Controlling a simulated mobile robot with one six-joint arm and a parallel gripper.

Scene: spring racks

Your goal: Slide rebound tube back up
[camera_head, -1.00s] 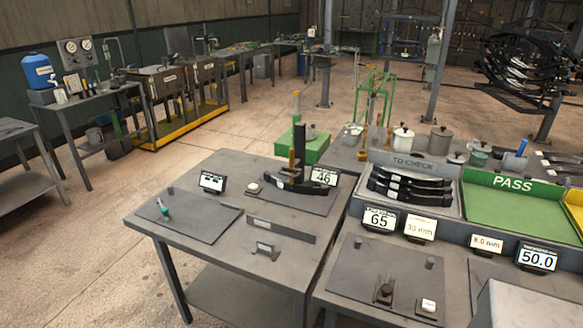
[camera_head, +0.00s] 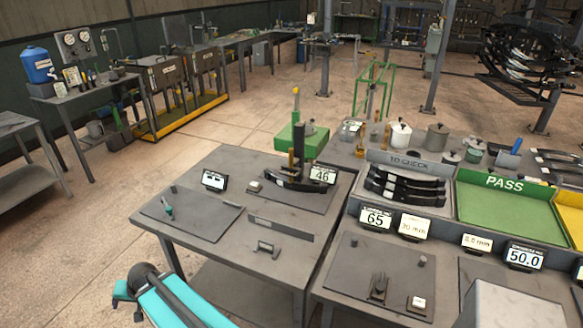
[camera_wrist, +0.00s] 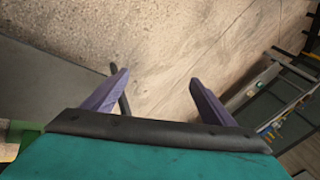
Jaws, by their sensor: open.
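A dark upright post (camera_head: 299,145) stands at the back of the near-left bench with a short orange-brown tube (camera_head: 291,162) beside it. This tube looks like the rebound tube, but it is small and I cannot tell its exact height on the post. A dark curved leaf spring (camera_head: 288,181) lies at its foot. A display reading 46 (camera_head: 322,175) stands just to the right. My gripper (camera_wrist: 160,75) shows in the wrist view with two purple fingers spread and nothing between them. It is over bare floor, away from the tube. My teal arm is at the lower left of the head view.
The near-left bench (camera_head: 215,246) carries a small screwdriver-like tool (camera_head: 168,211), a display (camera_head: 214,180) and a low bracket (camera_head: 265,248). The right bench has a TO CHECK tray (camera_head: 400,160) and a green PASS tray (camera_head: 505,215). Open floor lies to the left.

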